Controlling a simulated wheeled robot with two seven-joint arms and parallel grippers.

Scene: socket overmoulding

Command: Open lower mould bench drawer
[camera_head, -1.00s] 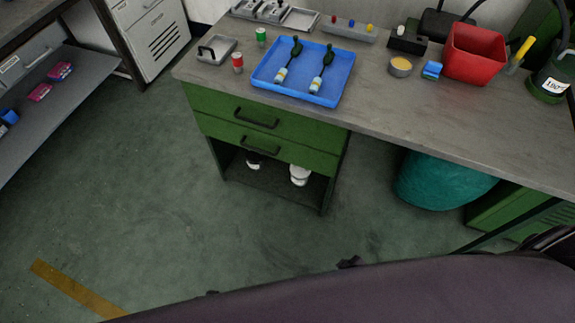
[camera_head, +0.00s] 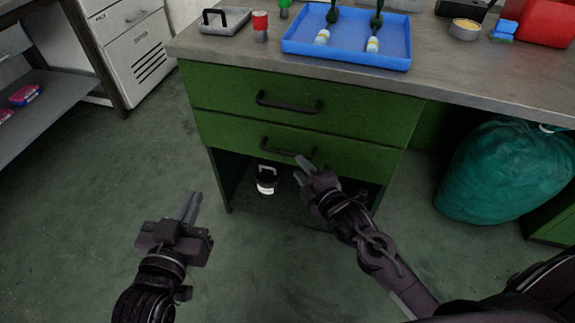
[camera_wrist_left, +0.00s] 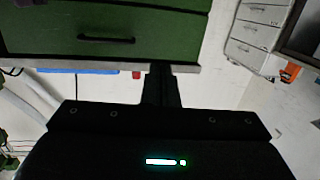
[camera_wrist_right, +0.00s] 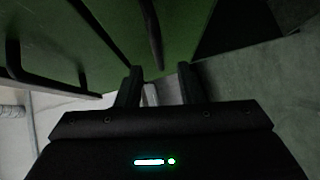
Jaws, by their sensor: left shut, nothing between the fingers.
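The lower drawer (camera_head: 230,134) is the lower green front of the mould bench and is shut. Its black bar handle (camera_head: 287,147) runs across its middle. My right gripper (camera_head: 302,165) is open and empty, just below the right end of this handle in the head view. In the right wrist view a black handle (camera_wrist_right: 153,35) lies ahead of the open fingers (camera_wrist_right: 158,80), apart from them. My left gripper (camera_head: 190,207) is shut and empty, low over the floor left of the bench. Its fingers (camera_wrist_left: 161,85) are together in the left wrist view.
The upper drawer (camera_head: 220,90) is shut. An open bay below holds a black-and-white container (camera_head: 266,180). A blue tray (camera_head: 345,48) stands on the worktop (camera_head: 450,78). A teal sack (camera_head: 495,170) is at the right. The floor (camera_head: 90,200) at left is clear.

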